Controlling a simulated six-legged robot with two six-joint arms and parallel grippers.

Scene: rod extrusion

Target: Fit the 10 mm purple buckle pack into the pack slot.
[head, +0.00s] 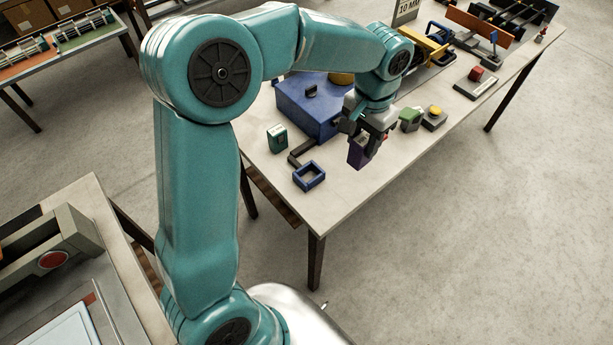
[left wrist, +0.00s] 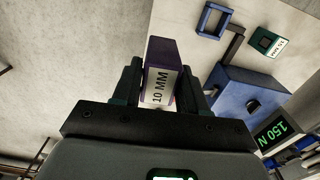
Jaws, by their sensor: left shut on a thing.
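The purple buckle pack (head: 360,150) is held in my left gripper (head: 366,127), above the table near its front edge. In the left wrist view the pack (left wrist: 160,75) sits between the two dark fingers of the left gripper (left wrist: 163,85), and its white label reads "10 MM". A blue open square frame (head: 309,176), which looks like the pack slot, lies on the table left of and nearer than the held pack. It also shows at the top of the left wrist view (left wrist: 203,20), apart from the pack. My right gripper is not in view.
A blue box (head: 305,103) stands behind the frame. A small green labelled pack (head: 277,138) and a dark bar (head: 300,152) are beside the frame. A green block (head: 411,119) and a yellow-button box (head: 435,117) stand right of my gripper. The table's front right is clear.

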